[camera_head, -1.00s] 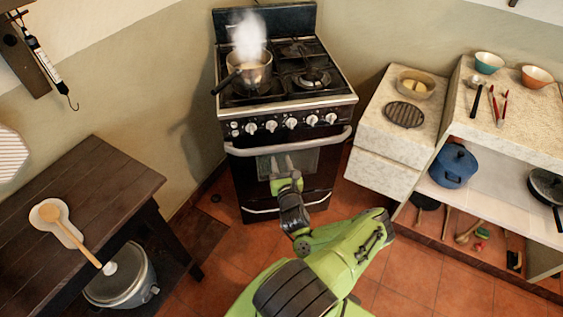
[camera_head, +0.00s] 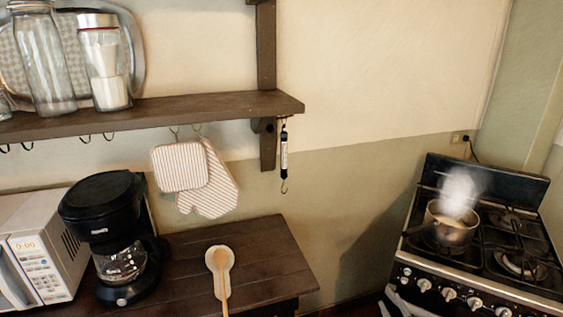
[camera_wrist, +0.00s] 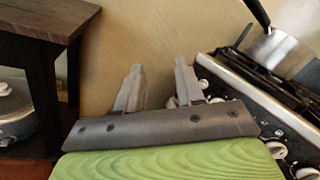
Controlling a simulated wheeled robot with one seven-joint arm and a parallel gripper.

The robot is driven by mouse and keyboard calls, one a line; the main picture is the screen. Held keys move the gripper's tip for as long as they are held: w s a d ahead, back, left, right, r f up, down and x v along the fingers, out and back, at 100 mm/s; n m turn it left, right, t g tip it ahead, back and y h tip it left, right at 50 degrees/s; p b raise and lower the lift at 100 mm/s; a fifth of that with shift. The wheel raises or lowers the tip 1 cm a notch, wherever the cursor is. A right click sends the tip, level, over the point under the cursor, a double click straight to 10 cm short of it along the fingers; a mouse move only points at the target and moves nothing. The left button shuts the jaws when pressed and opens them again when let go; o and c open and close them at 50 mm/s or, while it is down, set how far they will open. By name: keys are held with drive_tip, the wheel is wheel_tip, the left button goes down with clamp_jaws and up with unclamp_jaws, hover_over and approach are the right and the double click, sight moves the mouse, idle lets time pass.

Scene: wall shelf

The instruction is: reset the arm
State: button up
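My gripper (camera_wrist: 158,78) shows in the wrist view with its two grey fingers standing apart. It is open, with nothing between the fingers. The wall is behind the fingers, the stove (camera_wrist: 262,95) is close on the right, and the dark wooden table (camera_wrist: 45,22) is on the left. I cannot make out my arm in the head view. The stove also shows at the right of the head view (camera_head: 425,272), with a steaming pot (camera_head: 452,228) on it.
The wooden table (camera_head: 275,262) holds a coffee maker (camera_head: 108,225), a microwave (camera_head: 45,250) and a spoon on a rest (camera_head: 220,262). Above it, a wall shelf (camera_head: 200,108) holds jars, with oven mitts (camera_head: 210,190) and a hanging scale (camera_head: 284,155) below. The table's right part is bare.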

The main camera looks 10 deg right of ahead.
drive_tip(key=s+a+r+n+g+y, duration=0.1)
drive_tip(key=a+r+n+g+y, duration=0.35)
drive_tip(key=a+n, duration=0.65)
drive_tip(key=a+r+n+g+y, duration=0.1)
drive_tip(key=a+n+g+y, duration=0.5)
drive_tip(key=a+n, duration=0.45)
drive_tip(key=s+a+r+n+g+h, duration=0.2)
drive_tip(key=s+r+n+h, duration=0.7)
drive_tip(key=s+r, duration=0.7)
drive_tip(key=s+a, duration=0.1)
drive_tip(key=s, duration=0.3)
drive_tip(key=shift+s+r+p, duration=0.3)
drive_tip(key=shift+p, duration=0.05)
drive_tip(key=shift+a+g, duration=0.1)
drive_tip(key=shift+g, duration=0.15)
